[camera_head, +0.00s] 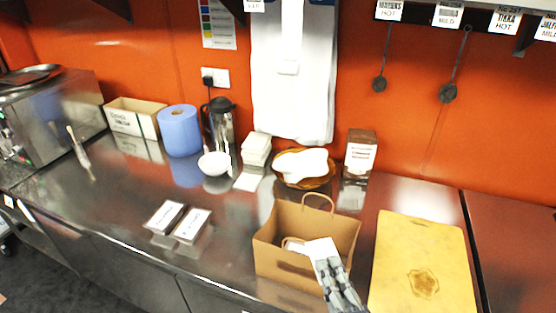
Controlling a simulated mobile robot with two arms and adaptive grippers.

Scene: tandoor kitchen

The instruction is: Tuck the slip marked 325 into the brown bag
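The brown paper bag (285,262) stands open on the steel counter, right of centre, with its handles up. My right gripper (324,264) comes in from the bottom edge, in front of the bag. It appears shut on a white slip (321,247), which is at the bag's opening and overlaps it in the picture. I cannot tell whether the slip's lower part is inside the bag, and I cannot read a number on it. The gripper and slip hide part of the bag's right side. My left gripper is not in view.
Two white labelled pads (165,217) lie on the counter to the left. A yellow cutting board (425,260) lies right of the bag. Behind stand a wooden bowl (290,181), a brown carton (360,155) and a blue paper roll (179,131). The counter's left front is clear.

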